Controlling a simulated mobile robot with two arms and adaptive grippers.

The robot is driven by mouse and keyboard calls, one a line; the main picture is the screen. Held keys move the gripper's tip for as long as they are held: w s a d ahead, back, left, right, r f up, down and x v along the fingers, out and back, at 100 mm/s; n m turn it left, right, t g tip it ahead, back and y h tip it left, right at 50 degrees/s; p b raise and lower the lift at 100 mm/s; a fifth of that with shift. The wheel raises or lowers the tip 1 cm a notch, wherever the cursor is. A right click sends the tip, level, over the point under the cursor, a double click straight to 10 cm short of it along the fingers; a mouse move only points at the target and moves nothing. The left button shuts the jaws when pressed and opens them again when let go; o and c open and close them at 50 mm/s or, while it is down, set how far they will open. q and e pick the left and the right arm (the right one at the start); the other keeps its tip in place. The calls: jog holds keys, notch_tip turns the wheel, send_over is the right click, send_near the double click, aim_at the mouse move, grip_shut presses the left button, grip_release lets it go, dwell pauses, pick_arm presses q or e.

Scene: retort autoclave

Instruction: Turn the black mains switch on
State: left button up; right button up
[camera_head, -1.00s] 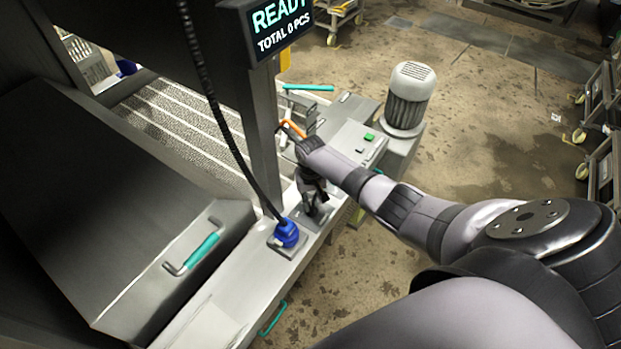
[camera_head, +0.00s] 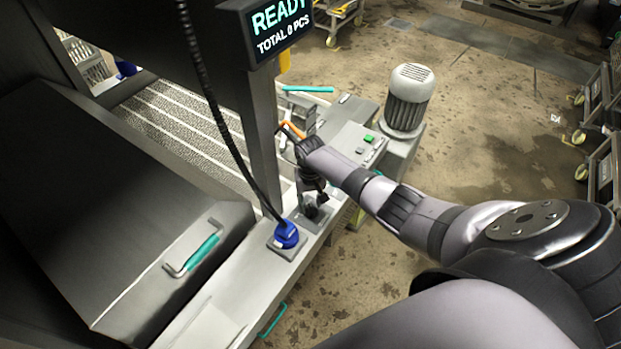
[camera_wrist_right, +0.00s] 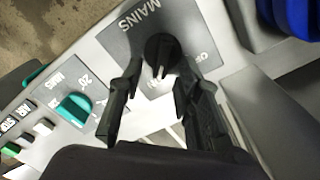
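The black mains switch (camera_wrist_right: 161,48) is a round knob on a grey plate marked MAINS (camera_wrist_right: 120,42) in the right wrist view. Its ridge points toward the bottom of that view, away from the OFF lettering at the right; lettering below it is partly hidden and hard to read. My right gripper (camera_wrist_right: 161,76) is open, with one finger on each side of the knob and visible gaps between. In the head view the switch (camera_head: 313,211) shows just below my right gripper (camera_head: 314,196). My left gripper is not in view.
A blue plug (camera_head: 287,235) with a black cable sits close beside the switch. A teal knob (camera_wrist_right: 74,108) and several push buttons lie on the other side. A dark post (camera_head: 262,140) with the READY display (camera_head: 280,22) stands behind.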

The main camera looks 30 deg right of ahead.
aim_at(311, 205)
notch_tip(311, 205, up, 12)
jog(key=shift+f, duration=0.2)
jog(key=shift+s+f, duration=0.1)
dwell(0.6)
